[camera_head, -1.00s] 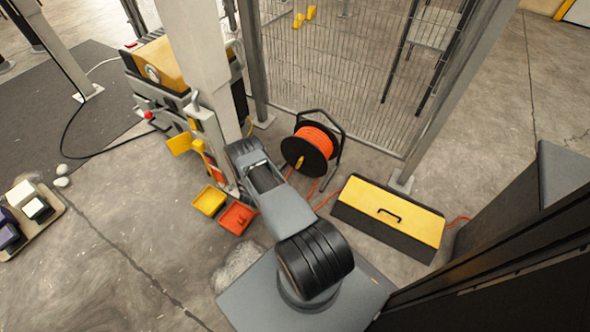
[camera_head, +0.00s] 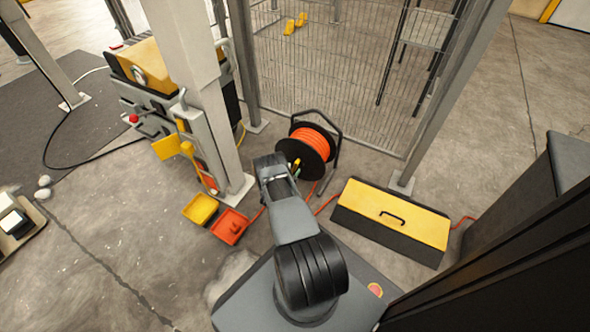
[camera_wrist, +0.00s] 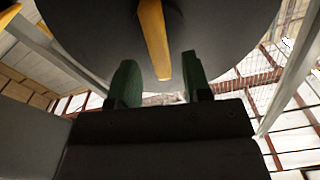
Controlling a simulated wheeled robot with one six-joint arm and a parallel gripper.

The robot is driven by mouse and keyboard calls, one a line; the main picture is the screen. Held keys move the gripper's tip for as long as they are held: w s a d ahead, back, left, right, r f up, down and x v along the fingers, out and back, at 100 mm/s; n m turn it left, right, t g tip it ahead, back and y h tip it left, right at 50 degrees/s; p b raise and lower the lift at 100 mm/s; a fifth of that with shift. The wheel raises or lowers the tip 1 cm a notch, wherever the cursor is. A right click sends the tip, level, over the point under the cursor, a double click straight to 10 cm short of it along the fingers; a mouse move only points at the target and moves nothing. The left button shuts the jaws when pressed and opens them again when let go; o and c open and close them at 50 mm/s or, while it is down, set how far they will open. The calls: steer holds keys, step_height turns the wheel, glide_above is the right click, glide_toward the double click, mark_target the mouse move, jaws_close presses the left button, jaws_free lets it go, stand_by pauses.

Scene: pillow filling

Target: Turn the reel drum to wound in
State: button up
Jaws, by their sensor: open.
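The reel drum (camera_head: 313,142) holds orange cable between black flanges, on a black tubular stand in front of the mesh fence. In the wrist view its dark flange (camera_wrist: 95,35) fills the top. A yellow handle (camera_wrist: 154,40) on the flange points down toward the gap between my fingers. My gripper (camera_wrist: 157,88) is open, with its two green fingertips on either side of the handle's lower end. I cannot tell whether they touch it. In the head view my arm reaches up to the drum's left side, and the gripper is mostly hidden there.
A yellow-topped black toolbox (camera_head: 392,219) lies right of my arm. A yellow tray (camera_head: 200,209) and a red tray (camera_head: 230,227) lie left of it. A grey post (camera_head: 190,80) and mesh fence (camera_head: 320,65) stand behind. Orange cable (camera_head: 327,204) runs along the floor.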

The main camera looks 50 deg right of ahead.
steer(key=shift+b+x, duration=0.35)
steer(key=shift+x, duration=1)
steer(key=shift+c, duration=0.3)
jaws_close()
